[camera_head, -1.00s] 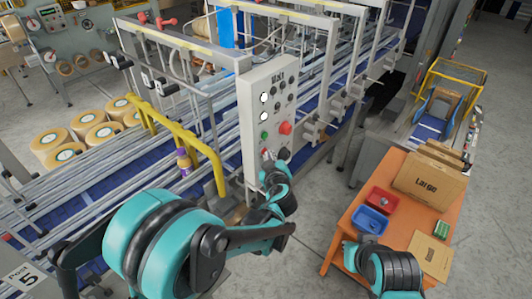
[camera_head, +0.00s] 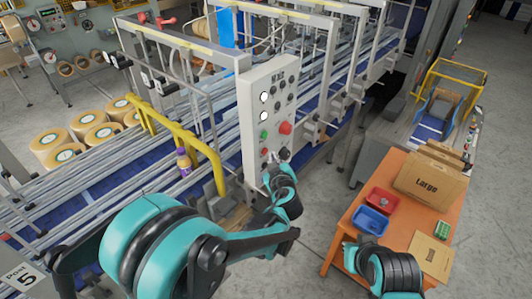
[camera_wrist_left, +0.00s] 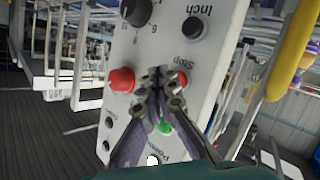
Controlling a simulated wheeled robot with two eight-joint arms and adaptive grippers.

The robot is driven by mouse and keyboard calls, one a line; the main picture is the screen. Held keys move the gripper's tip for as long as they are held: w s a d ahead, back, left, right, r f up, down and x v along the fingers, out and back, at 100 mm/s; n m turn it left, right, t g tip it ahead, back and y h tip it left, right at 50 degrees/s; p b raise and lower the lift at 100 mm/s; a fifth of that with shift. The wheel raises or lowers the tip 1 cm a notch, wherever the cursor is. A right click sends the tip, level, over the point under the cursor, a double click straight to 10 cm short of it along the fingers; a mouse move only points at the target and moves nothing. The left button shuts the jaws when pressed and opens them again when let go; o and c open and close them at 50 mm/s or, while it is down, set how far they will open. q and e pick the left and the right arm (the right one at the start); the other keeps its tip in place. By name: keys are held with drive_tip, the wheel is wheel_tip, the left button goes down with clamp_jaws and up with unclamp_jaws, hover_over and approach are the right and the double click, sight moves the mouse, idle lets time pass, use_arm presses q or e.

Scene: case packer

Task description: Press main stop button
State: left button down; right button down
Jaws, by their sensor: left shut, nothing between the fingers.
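The grey-white control panel (camera_head: 262,108) stands upright at the conveyor's near side. In the left wrist view it shows a small red button (camera_wrist_left: 181,78) beside the word "Stop" (camera_wrist_left: 190,57), a larger red mushroom button (camera_wrist_left: 122,81) and a green button (camera_wrist_left: 165,127). The mushroom button (camera_head: 285,128) and green button (camera_head: 264,134) also show in the head view. My left gripper (camera_wrist_left: 157,76) is shut and empty, its tips in front of the panel between the two red buttons, nearer the small one, which it partly covers. Contact cannot be told. My right gripper is out of view.
A yellow rail (camera_head: 190,145) stands left of the panel. An orange table (camera_head: 395,212) with a red bin, a blue bin and cardboard is at right. Floor between panel and table is clear.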

use_arm(q)
drive_tip(key=s+d, duration=0.1)
drive_tip(key=d, duration=0.1)
drive_tip(key=s+d, duration=0.2)
drive_tip(key=shift+b, duration=0.4)
drive_tip(key=shift+f, duration=0.1)
idle(0.7)
drive_tip(key=s+a+f+m+g+b, duration=0.1)
drive_tip(key=s+a+f+g+b, duration=0.1)
drive_tip(key=s+a+f+b, duration=0.45)
drive_tip(key=s+a+f+m+g+b, duration=0.1)
drive_tip(key=s+a+f+g+b, duration=0.15)
drive_tip(key=a+f+b, duration=0.6)
drive_tip(key=s+a+f+m+g+h+b, duration=0.2)
drive_tip(key=s+a+f+m+b, duration=0.2)
drive_tip(key=s+f+b, duration=1.3)
wheel_tip(320, 180, down, 3)
drive_tip(key=shift+s+r+m+g+h+b, duration=0.15)
drive_tip(key=shift+m+g+h+b, duration=0.25)
drive_tip(key=shift+m+b, duration=0.3)
